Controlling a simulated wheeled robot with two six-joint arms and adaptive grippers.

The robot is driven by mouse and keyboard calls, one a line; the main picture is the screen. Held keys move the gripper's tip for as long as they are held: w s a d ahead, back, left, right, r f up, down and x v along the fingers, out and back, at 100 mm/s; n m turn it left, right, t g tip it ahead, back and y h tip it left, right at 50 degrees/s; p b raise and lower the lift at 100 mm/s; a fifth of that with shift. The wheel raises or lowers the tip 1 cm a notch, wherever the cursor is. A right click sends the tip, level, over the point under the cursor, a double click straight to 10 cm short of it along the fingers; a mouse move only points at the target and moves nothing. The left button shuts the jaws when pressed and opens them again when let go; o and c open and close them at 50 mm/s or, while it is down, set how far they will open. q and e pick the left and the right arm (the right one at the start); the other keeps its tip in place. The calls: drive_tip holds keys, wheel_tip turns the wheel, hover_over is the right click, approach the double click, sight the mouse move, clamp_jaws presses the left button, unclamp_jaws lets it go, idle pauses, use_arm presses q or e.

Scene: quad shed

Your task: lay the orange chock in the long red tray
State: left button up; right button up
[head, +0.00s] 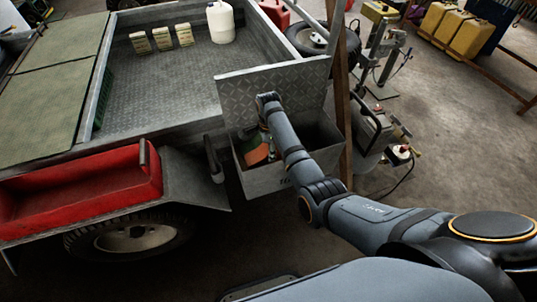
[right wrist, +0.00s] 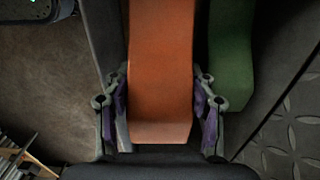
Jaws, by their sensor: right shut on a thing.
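The orange chock (head: 256,150) is in a grey bin (head: 262,182) at the trailer's rear corner. It shows large in the right wrist view (right wrist: 160,70), between the two fingers. My right gripper (right wrist: 161,112) is shut on it, one finger on each side. In the head view my right arm reaches down over the bin and partly hides gripper and chock. The long red tray (head: 75,192) lies on the trailer's side above the wheel, left of the bin. My left gripper is not in view.
A green chock (right wrist: 232,60) stands beside the orange one in the bin. A grey fender (head: 188,180) lies between tray and bin.

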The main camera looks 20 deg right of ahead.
wheel_tip(320, 180, up, 5)
drive_tip(key=shift+r+p, duration=0.2)
drive_tip(key=shift+p, duration=0.1)
